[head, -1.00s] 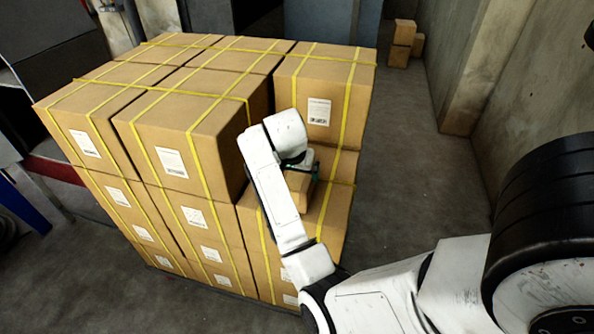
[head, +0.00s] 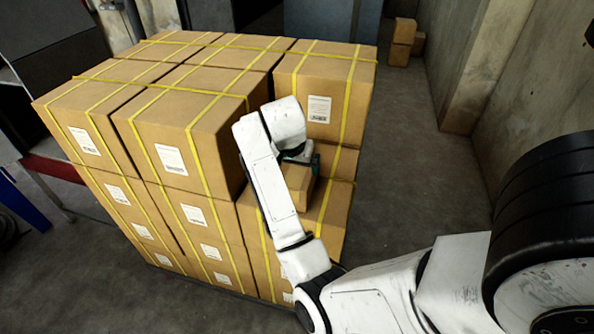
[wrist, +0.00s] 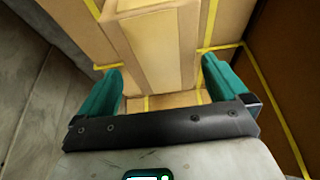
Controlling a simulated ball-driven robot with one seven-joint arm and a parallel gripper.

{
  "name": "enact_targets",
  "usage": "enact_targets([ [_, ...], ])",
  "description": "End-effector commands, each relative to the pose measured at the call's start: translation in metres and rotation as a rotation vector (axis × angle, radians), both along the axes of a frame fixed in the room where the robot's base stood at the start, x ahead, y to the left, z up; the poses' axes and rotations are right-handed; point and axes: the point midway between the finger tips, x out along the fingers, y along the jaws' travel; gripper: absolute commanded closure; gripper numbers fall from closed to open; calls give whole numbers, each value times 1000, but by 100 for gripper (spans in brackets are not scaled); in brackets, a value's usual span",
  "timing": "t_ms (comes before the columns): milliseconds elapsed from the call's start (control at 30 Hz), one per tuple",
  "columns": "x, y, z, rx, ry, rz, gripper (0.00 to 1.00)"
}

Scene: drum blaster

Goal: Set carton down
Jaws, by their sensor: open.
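A small brown carton (head: 299,186) sits on a lower strapped box at the front right corner of the stack, in the notch where the top layer has no box. My arm partly hides it in the head view. In the wrist view the carton (wrist: 150,62) shows between and beyond the teal fingers, with a pale tape band along it. My gripper (wrist: 163,72) is open, with a finger on either side of the carton and visible gaps. In the head view my gripper (head: 302,158) is just above and behind the carton.
Large boxes with yellow straps (head: 190,100) rise left of the notch, and another (head: 322,90) stands behind it. The concrete floor (head: 405,170) to the right is clear up to the wall (head: 490,70). Small boxes (head: 402,42) lie at the back.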

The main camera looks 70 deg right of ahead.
Motion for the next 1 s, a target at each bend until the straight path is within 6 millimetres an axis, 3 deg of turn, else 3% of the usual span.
enact_targets([
  [200, 1, 19, 49, -2, -6, 2, 0],
  [333, 0, 27, 67, 2, -3, 3, 0],
  [700, -2, 34, 81, 0, -2, 1, 0],
  [1000, -4, 38, 73, -20, 23, 58, 0],
])
